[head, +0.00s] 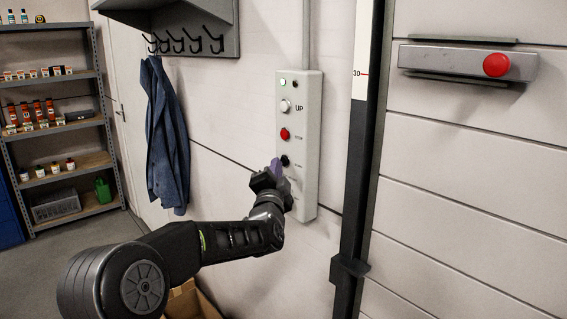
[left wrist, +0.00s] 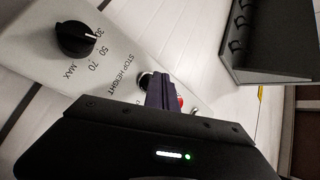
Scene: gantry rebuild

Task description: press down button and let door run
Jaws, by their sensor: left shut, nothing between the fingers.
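A pale control box (head: 311,145) is on the wall in the head view. A black STOP HEIGHT knob (left wrist: 76,39) is beside. The panelled door (head: 470,185) appears at the right.
A dark vertical rail (head: 362,150) with a scale marked 30 runs beside the door. A grey bar (head: 440,60) with a red button is on the door. A blue coat (head: 166,135) hangs left of the box. Shelves (head: 70,130) stand far left; a cardboard box (head: 190,303) is below my arm.

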